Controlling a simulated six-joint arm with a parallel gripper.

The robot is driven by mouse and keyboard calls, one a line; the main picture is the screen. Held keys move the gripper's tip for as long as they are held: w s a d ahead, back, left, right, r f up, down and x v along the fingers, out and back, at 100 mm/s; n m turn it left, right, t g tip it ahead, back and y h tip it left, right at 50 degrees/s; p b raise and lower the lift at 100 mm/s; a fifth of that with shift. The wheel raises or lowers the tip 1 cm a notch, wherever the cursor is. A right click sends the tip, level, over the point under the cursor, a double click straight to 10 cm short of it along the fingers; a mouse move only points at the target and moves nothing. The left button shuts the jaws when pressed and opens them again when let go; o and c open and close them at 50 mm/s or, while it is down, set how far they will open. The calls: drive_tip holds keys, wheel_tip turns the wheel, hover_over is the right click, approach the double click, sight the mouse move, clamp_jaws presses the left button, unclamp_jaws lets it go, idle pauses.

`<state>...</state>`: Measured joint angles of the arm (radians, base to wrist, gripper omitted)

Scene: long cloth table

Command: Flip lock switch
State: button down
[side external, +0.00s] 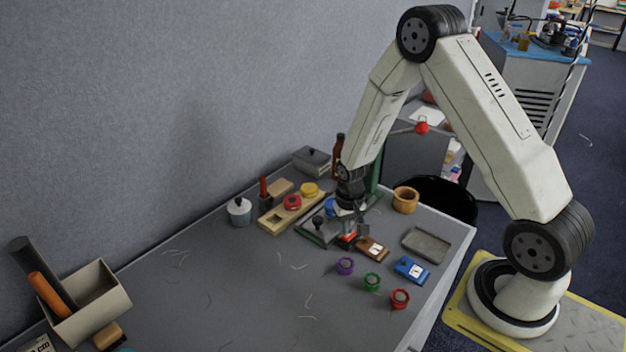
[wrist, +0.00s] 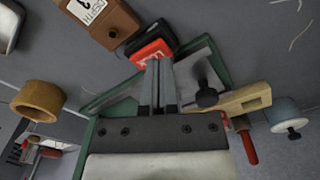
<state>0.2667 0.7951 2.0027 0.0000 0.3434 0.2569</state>
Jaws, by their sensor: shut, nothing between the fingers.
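A red-and-black switch-like block (side external: 348,239) sits at the front edge of a green-framed board (side external: 312,236). In the wrist view the red block (wrist: 152,50) has a white marking and lies right at my fingertips. I cannot tell whether it is the lock switch or which way it is set. My gripper (side external: 347,222) points down over the board. Its two fingers (wrist: 157,66) are together with nothing between them. I cannot tell whether they touch the red block. A black knob (wrist: 207,97) stands on the board beside the fingers.
A brown block with a label (side external: 372,249) lies close beside the red one. A blue block (side external: 411,270), a grey tray (side external: 427,245), a wooden cup (side external: 406,199) and purple, green and red round pieces stand nearby. A wooden rack (side external: 281,219) is to the left. The table's left middle is mostly clear.

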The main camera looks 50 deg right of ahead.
sight(346, 238)
drive_tip(key=shift+f, duration=0.75)
idle(0.7)
drive_tip(key=shift+r, duration=3.5)
drive_tip(key=shift+a+r, duration=0.1)
drive_tip(key=shift+s+a+r, duration=0.1)
drive_tip(key=shift+a+r, duration=0.05)
drive_tip(key=shift+r, duration=0.1)
drive_tip(key=s+a+r+n+t, duration=0.2)
drive_tip(key=s+a+r+n, duration=0.4)
drive_tip(key=s+a+r, duration=0.3)
drive_tip(key=shift+a+r+t, duration=0.3)
drive_tip(key=shift+a+r, duration=0.1)
drive_tip(key=shift+r, duration=0.1)
